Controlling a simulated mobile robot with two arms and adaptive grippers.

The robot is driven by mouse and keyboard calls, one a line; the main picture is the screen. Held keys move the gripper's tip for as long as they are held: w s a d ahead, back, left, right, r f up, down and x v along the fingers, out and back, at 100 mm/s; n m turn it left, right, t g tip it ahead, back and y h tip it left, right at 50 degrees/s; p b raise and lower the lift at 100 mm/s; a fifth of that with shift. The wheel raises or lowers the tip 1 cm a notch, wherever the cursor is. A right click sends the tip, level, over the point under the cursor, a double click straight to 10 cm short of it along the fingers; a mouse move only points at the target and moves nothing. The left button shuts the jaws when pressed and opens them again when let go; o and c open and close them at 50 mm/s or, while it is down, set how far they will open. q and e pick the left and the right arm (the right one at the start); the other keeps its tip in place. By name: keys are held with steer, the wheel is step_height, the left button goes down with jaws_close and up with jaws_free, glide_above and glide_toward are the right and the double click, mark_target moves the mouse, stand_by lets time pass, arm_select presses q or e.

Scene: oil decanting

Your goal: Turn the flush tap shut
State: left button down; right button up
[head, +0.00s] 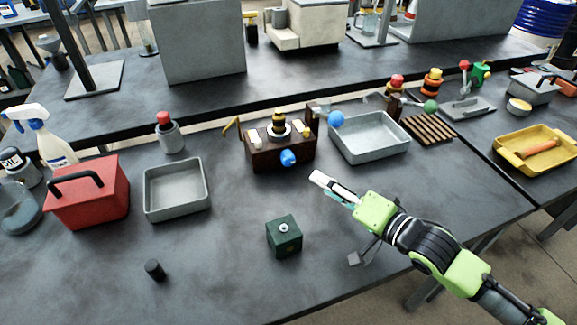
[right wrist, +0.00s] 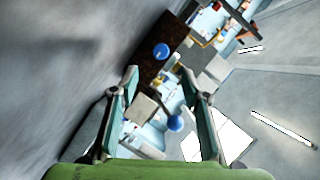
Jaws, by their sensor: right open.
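A dark brown box (head: 262,157) stands on the near bench. It has a blue knob (head: 288,158) low on its front, a yellow lever (head: 231,124) at its left and a blue ball handle (head: 336,118) by its right end. Which of these is the flush tap I cannot tell for certain. My right gripper (head: 322,181) is open and empty in front of the box, to the right of the blue knob and apart from it. The right wrist view shows its spread fingers (right wrist: 158,78), with one blue ball (right wrist: 161,51) beyond them and another (right wrist: 175,123) seen between them. My left gripper is out of view.
A grey tray (head: 345,149) lies right of the box and another (head: 148,207) lies left. A dark green block (head: 285,241) and a small black cylinder (head: 154,270) stand nearer me. A red case (head: 100,200) stands at left.

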mark_target(290, 163)
steer(key=p+x, duration=0.1)
steer(key=x, duration=1.2)
steer(key=shift+s, duration=0.1)
steer(key=c, duration=1.1)
